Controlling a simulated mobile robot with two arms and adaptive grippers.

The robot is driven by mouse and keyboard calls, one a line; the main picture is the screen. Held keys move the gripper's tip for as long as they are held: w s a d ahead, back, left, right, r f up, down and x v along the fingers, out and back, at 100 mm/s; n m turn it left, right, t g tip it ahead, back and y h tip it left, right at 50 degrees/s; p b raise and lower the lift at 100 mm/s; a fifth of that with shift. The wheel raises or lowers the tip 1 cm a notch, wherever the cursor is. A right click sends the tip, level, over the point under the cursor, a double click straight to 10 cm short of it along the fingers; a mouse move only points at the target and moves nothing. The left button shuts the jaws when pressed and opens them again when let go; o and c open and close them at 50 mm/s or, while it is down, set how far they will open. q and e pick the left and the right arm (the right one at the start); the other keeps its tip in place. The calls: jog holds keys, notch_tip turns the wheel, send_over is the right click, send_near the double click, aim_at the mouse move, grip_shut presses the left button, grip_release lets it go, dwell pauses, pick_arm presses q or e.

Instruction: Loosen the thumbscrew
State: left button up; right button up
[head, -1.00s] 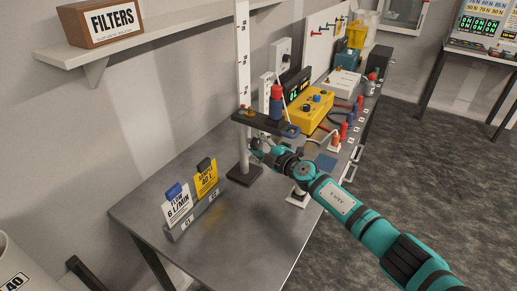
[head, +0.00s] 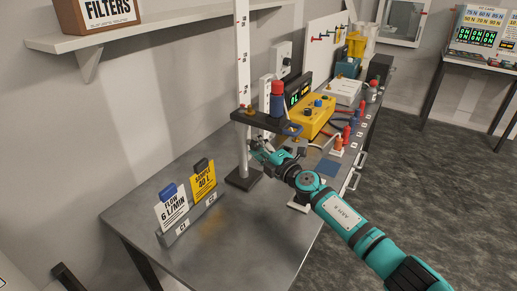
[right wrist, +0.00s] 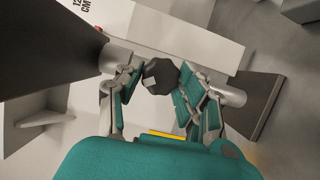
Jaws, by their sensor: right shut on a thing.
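The thumbscrew (right wrist: 160,75) is a dark faceted knob in the right wrist view. My right gripper (right wrist: 159,80) is shut on it, one finger pad on each side. In the head view my right gripper (head: 262,150) is just below the black carriage (head: 262,122) of the upright stand and beside its post. The thumbscrew is hidden there by the gripper and carriage. My left gripper is out of view.
A holder with a white flow card (head: 171,212) and a yellow sample card (head: 203,181) stands at the front left of the bench. A yellow box (head: 306,116) and several small bottles stand behind the stand. The bench (head: 225,250) is clear at the front.

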jog(key=shift+f, duration=0.1)
jog(key=o, duration=1.2)
jog(key=shift+c, duration=0.2)
jog(key=v, duration=1.2)
